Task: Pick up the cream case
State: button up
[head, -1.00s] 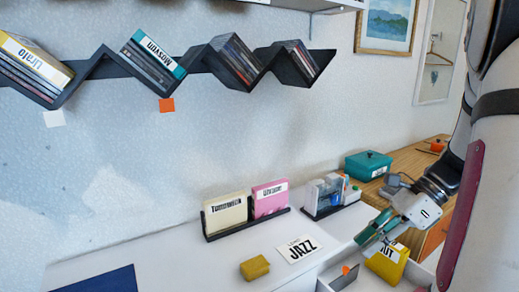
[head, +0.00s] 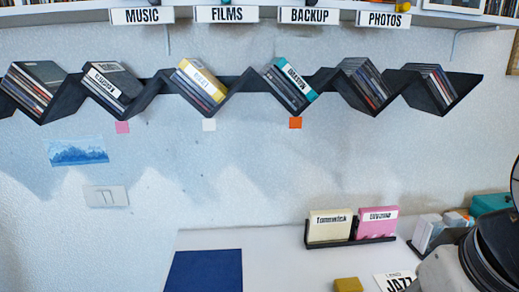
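The cream case (head: 330,226) stands upright in a low black rack (head: 350,241) on the white desk, at lower right of the head view. Its front has a dark-lettered label. A pink case (head: 377,221) stands just right of it in the same rack. Part of my arm shows at the lower right corner, right of the rack and apart from the cream case. My gripper is outside the picture, so its fingers and anything in them are hidden.
A dark zigzag shelf (head: 236,84) with several cases runs along the wall above. A yellow block (head: 348,285) and a JAZZ card (head: 396,281) lie in front of the rack. A blue mat (head: 206,272) lies left. The desk between mat and rack is clear.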

aim_at(324, 226)
jog(key=k+l+z, duration=0.1)
jog(key=z, duration=1.25)
jog(key=u, duration=1.3)
jog(key=i+j+z, duration=0.2)
jog(key=j, duration=0.55)
jog(key=j+z, duration=0.15)
jog(key=j, duration=0.55)
jog(key=i+j+z, duration=0.2)
jog(key=j, duration=0.6)
jog(key=k+l, duration=0.05)
jog(key=k, duration=0.05)
